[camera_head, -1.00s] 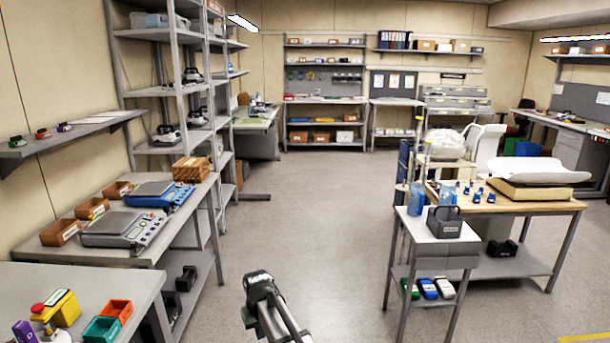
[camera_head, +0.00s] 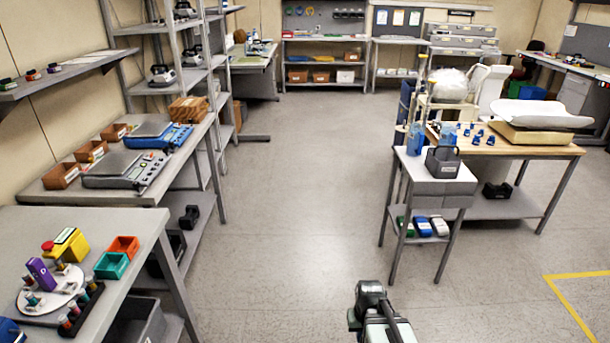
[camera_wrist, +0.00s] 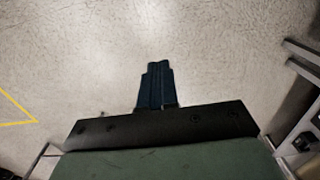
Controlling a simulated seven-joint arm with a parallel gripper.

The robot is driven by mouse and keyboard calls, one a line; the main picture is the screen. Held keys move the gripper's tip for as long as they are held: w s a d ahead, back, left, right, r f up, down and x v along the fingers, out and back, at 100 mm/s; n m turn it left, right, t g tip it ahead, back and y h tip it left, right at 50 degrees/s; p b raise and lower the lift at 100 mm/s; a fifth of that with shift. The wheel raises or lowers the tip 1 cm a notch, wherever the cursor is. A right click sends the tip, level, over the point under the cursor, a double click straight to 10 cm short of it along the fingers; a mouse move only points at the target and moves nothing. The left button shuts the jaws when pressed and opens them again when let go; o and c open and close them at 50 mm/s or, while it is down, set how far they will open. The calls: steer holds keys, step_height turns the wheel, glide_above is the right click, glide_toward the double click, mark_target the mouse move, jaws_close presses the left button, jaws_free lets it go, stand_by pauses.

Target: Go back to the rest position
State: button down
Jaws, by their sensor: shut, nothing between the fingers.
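My gripper (camera_wrist: 157,85) shows in the wrist view with its dark fingers together and nothing between them. It points at bare floor (camera_wrist: 220,50). In the head view part of my arm shows at the bottom, right of the middle, over the open floor (camera_head: 290,230). The fingertips cannot be made out there. Nothing touches the arm in view.
A small side table (camera_head: 432,172) with a grey caddy (camera_head: 442,163) stands right of the aisle. A wooden-topped table (camera_head: 530,152) is behind it. At left are a bench (camera_head: 25,222) and a shelf rack (camera_head: 168,90). Yellow tape (camera_head: 570,305) marks the floor at right.

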steer(key=s+f+g, duration=0.3)
steer(key=s+f, duration=0.6)
steer(key=s, duration=0.5)
steer(key=s+f+g, duration=0.3)
steer(key=s+f, duration=0.7)
steer(key=s, duration=0.5)
steer(key=shift+f+g, duration=0.15)
steer(key=shift+g, duration=0.15)
steer(key=c, duration=1.8)
jaws_free()
steer(key=shift+w, duration=0.1)
